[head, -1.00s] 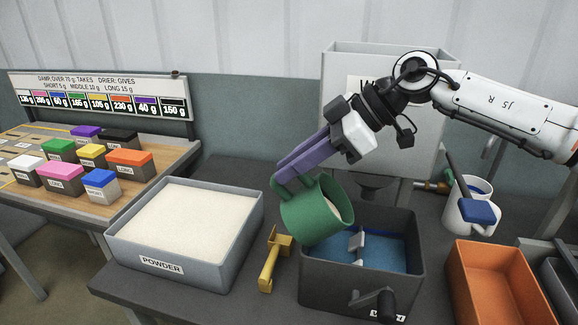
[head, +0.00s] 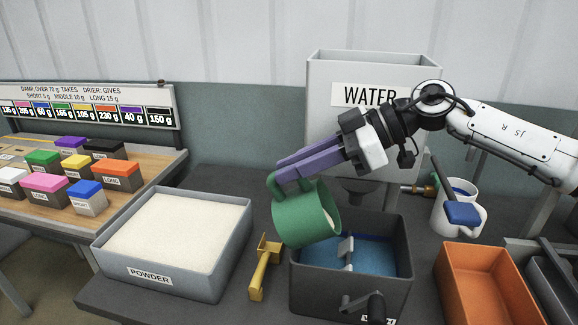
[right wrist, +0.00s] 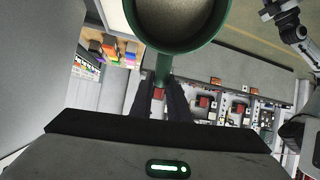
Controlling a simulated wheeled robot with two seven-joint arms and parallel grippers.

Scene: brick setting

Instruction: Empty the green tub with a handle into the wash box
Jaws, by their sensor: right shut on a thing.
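The green tub (head: 304,222) hangs from my right gripper (head: 278,176), which is shut on its handle. The grey wash box (head: 350,290) stands on the dark table just below and to the right of the tub. It holds blue liquid (head: 378,256) and a grey paddle (head: 346,250), with a crank on its front. The tub's mouth is over the box's left part.
A powder box (head: 215,265) is at left, with a yellow tool (head: 264,268) between it and the wash box. An orange tray (head: 485,290) and a white jug (head: 452,215) stand at right. A water tank (head: 340,125) is behind. Coloured blocks sit on the left bench.

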